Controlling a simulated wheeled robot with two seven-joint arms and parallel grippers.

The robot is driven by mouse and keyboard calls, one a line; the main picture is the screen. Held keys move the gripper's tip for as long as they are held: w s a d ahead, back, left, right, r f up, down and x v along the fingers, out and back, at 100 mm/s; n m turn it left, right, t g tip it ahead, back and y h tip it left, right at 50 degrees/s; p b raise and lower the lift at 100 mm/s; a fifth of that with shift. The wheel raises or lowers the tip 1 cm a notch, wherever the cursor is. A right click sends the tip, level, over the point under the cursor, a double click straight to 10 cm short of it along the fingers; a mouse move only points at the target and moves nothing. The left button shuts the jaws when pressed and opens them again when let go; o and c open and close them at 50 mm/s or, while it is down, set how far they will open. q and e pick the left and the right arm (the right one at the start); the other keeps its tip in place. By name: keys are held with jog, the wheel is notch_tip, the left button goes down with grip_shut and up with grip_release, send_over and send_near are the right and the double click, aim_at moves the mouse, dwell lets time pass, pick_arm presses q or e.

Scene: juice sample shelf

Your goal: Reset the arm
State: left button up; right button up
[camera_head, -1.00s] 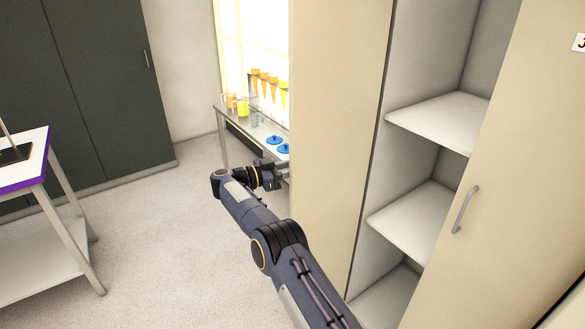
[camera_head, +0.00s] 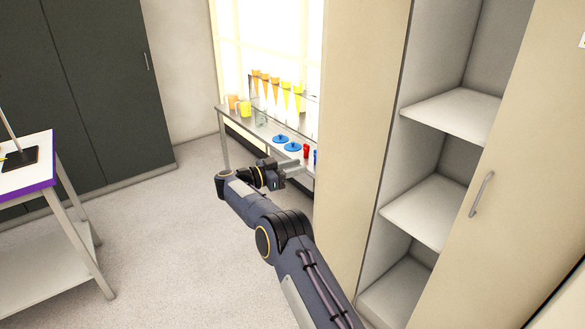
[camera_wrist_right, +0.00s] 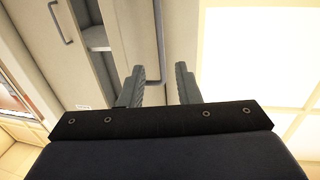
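My right arm reaches forward from the bottom of the head view. My right gripper (camera_head: 290,167) is at its far end, in front of the metal bench (camera_head: 237,119) and left of the tall beige cabinet (camera_head: 362,70). In the right wrist view, my right gripper (camera_wrist_right: 160,85) has its two fingers apart with nothing between them. Beyond the fingers, that view shows cabinet doors with handles and a bright panel. My left gripper is not in view.
The bench holds orange and yellow cups (camera_head: 245,108), several hanging cone tubes, blue discs (camera_head: 280,139) and a red cup (camera_head: 306,151). An open cabinet with shelves (camera_head: 432,207) stands at right. A purple-edged table (camera_head: 45,184) stands at left. Floor between is clear.

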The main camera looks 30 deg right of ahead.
jog(key=w+d+r+n+t+y, duration=0.1)
jog(key=w+d+r+n+t, duration=0.15)
jog(key=r+t, duration=0.5)
jog(key=w+d+r+n+t+y, duration=0.1)
jog(key=d+r+n+t+y, duration=0.3)
jog(key=r, duration=0.6)
jog(key=s+a+r+n+t+y, duration=0.2)
jog(key=a+r+t+y, duration=0.1)
jog(key=a+r+t, duration=0.15)
jog(key=s+a+n+t+y, duration=0.1)
jog(key=s+a+n+y, duration=0.4)
jog(key=s+a+y, duration=0.6)
jog(key=s+a+f+n+g+y, duration=0.1)
jog(key=s+a+f+g, duration=0.2)
jog(key=s+f, duration=0.4)
jog(key=s+a+f+n+g+y, duration=0.1)
jog(key=s+a+f+g, duration=0.3)
jog(key=s, duration=1.2)
jog(key=s+a+f+n+g, duration=0.1)
jog(key=s+a+f+g, duration=0.2)
jog(key=s+f, duration=0.7)
jog(key=shift+s+a+f+y, duration=0.4)
jog(key=shift+s, duration=0.8)
